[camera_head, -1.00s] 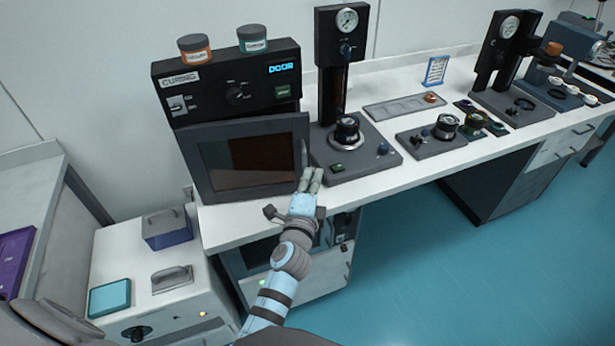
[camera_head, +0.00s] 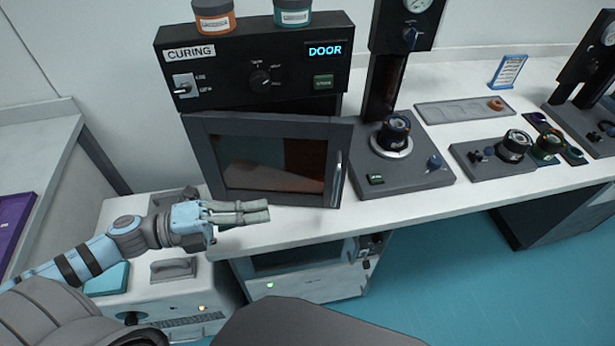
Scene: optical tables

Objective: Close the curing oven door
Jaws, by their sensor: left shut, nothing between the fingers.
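The curing oven (camera_head: 226,80) stands at the back left of the bench, with its display reading DOOR. Its grey-framed door (camera_head: 205,165) has a dark window and an upright metal handle (camera_head: 337,176) at the right. The door's right edge sticks out past the control box above, so it looks slightly ajar; its exact gap cannot be told. My left gripper (camera_head: 268,212) is shut and empty, low in front of the door's lower left part, fingers pointing right. It lies well left of the handle. Whether it touches the door is unclear. My right gripper is not in view.
Orange (camera_head: 214,16) and teal (camera_head: 292,12) jars stand on the oven. A dark gauge press (camera_head: 400,170) stands close at the door's right. A white cabinet (camera_head: 215,300) with a grey handle block (camera_head: 173,268) is at lower left. The bench front edge is clear.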

